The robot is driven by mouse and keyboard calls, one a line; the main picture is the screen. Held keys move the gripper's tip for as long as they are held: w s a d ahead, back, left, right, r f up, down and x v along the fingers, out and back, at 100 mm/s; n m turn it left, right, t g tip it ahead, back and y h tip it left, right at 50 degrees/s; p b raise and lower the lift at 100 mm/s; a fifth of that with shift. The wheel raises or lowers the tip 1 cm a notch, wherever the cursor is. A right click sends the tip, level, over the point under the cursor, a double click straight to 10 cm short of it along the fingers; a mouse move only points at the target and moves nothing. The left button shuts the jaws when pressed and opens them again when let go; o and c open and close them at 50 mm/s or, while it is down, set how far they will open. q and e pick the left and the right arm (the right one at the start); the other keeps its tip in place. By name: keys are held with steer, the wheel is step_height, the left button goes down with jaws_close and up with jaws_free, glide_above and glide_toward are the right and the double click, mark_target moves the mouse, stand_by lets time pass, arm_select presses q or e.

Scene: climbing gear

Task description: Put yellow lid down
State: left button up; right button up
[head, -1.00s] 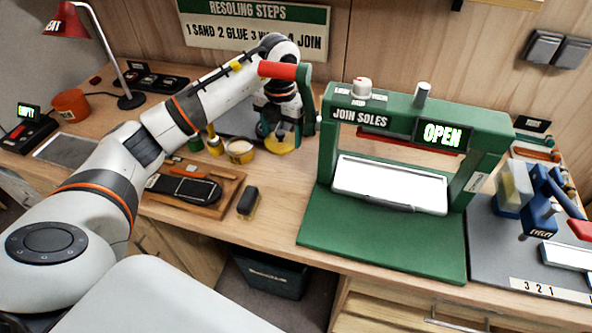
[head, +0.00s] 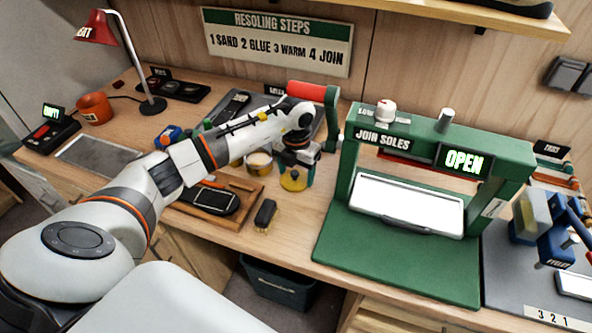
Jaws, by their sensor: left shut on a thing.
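The yellow lid (head: 294,180) is a round yellow piece with a knob, between the fingers of my left gripper (head: 295,173). My left gripper is shut on it, pointing down just above or at the worktop; I cannot tell whether the lid touches the wood. An open round pot with pale contents (head: 259,163) stands just left of the lid. My right gripper is not in view.
The green press (head: 410,245) marked OPEN stands right of my left gripper, its red-handled lever (head: 308,91) close behind my wrist. A dark brush (head: 265,214) and a wooden tray with a sole (head: 208,200) lie in front. Some bare worktop (head: 290,222) lies between brush and press.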

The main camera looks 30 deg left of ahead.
mark_target(296, 171)
arm_select(q)
steer(key=o, duration=0.7)
steer(key=shift+o, duration=1.3)
steer(key=shift+r+p, duration=0.25)
steer(key=shift+p, duration=0.1)
steer(key=shift+r+b, duration=0.3)
step_height(296, 171, up, 11)
steer(key=b, duration=0.2)
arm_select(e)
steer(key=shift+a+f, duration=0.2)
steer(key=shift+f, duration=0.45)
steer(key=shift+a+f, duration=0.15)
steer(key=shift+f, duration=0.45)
